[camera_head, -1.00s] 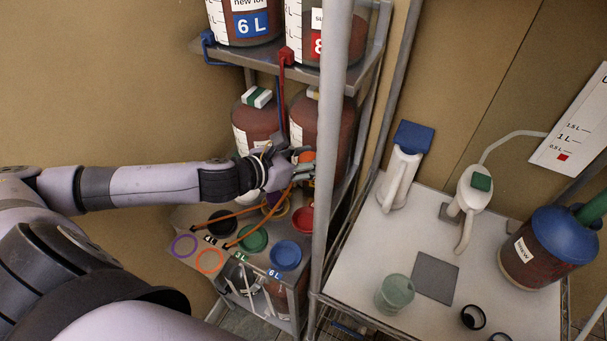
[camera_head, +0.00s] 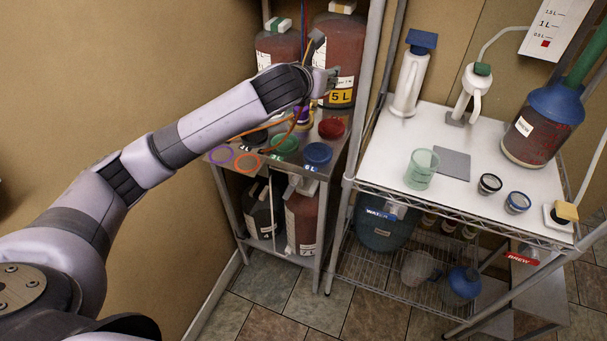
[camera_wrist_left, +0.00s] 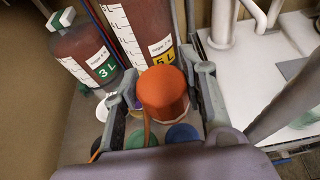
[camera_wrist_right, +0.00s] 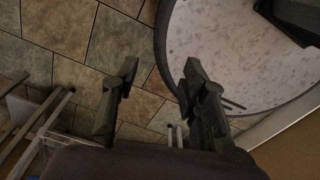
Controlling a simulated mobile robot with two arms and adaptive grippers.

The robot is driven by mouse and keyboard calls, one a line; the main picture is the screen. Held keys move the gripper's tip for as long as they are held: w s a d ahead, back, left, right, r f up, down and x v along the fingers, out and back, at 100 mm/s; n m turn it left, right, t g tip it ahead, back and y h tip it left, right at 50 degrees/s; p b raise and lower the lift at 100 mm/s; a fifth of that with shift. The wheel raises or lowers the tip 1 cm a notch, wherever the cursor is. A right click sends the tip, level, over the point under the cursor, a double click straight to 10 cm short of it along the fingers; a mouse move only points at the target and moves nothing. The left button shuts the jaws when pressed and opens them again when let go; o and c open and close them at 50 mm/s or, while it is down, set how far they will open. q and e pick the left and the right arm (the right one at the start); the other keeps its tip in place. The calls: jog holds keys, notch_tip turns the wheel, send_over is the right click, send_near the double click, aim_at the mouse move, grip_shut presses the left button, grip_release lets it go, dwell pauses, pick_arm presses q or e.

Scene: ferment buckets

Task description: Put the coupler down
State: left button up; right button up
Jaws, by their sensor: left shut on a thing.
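The orange coupler (camera_wrist_left: 163,92) is a rounded orange cylinder with an orange hose at its lower end. My left gripper (camera_wrist_left: 158,100) is shut on it, with one finger on each side. In the head view my left gripper (camera_head: 322,82) is in front of the 5 L bucket (camera_head: 338,62), above the shelf with coloured lids; the coupler is mostly hidden there by the hand. The orange hose (camera_head: 272,128) runs down left from the hand. My right gripper (camera_wrist_right: 160,80) is open and empty.
Green (camera_head: 285,145), blue (camera_head: 317,153) and red (camera_head: 331,128) lids crowd the shelf. A 3 L bucket (camera_wrist_left: 85,50) stands left of the 5 L one. A rack post (camera_head: 362,100) separates this shelf from the white table (camera_head: 390,160), which holds a green beaker (camera_head: 422,168).

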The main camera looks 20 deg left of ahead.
pick_arm(q)
jog(key=f, duration=0.5)
jog(key=f+p, duration=0.1)
jog(key=f, duration=1)
jog(key=shift+w+f, duration=0.2)
jog(key=shift+w, duration=0.15)
notch_tip(320, 180, down, 3)
jog(key=shift+r, duration=0.15)
jog(key=shift+f, duration=0.6)
pick_arm(e)
jog(key=shift+w+r, duration=0.35)
jog(key=shift+w, duration=0.25)
jog(key=shift+w+r, duration=0.3)
jog(key=shift+w, duration=0.3)
pick_arm(q)
jog(key=shift+f, duration=0.15)
jog(key=o, duration=1.3)
jog(key=shift+c, duration=0.2)
pick_arm(e)
jog(key=shift+a, duration=0.15)
